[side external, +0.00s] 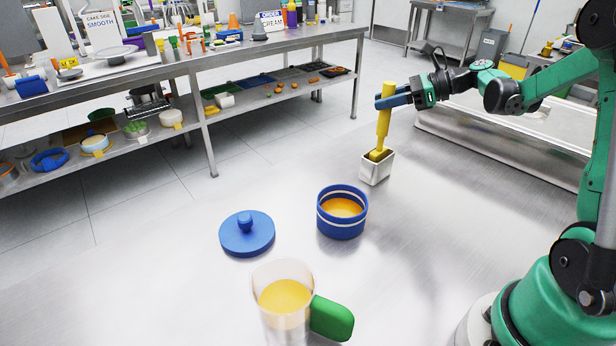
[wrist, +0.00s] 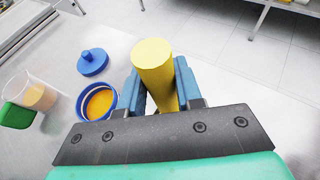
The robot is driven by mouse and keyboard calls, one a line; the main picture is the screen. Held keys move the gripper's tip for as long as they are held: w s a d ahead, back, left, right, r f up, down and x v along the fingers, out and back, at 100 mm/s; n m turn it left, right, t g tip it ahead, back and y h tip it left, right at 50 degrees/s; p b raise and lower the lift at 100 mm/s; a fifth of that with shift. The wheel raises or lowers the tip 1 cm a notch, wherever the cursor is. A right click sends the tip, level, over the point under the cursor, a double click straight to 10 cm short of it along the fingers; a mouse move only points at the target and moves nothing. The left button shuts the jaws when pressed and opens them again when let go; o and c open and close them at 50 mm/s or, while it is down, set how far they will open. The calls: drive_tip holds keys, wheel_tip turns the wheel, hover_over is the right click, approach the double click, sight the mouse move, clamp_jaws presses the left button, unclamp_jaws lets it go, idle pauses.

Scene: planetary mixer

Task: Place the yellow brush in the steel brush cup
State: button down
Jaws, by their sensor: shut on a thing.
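The yellow brush (side external: 384,120) is upright in my gripper (side external: 393,97), which is shut on the upper part of its handle. Its lower end is at the mouth of the steel brush cup (side external: 376,170), a small open box-shaped cup on the table. The brush's lower end appears to be inside the rim; whether it touches the bottom is hidden. In the wrist view the brush handle (wrist: 155,62) stands between the blue fingers of my gripper (wrist: 160,90), and the cup is hidden.
A blue pot of orange liquid (side external: 342,212) stands left of the cup, its blue lid (side external: 246,233) lying farther left. A clear jug with a green handle (side external: 285,300) stands in front. A loaded shelf bench (side external: 200,68) is behind.

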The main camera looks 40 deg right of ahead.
drive_tip(key=shift+f, duration=0.1)
drive_tip(key=c, duration=0.6)
unclamp_jaws()
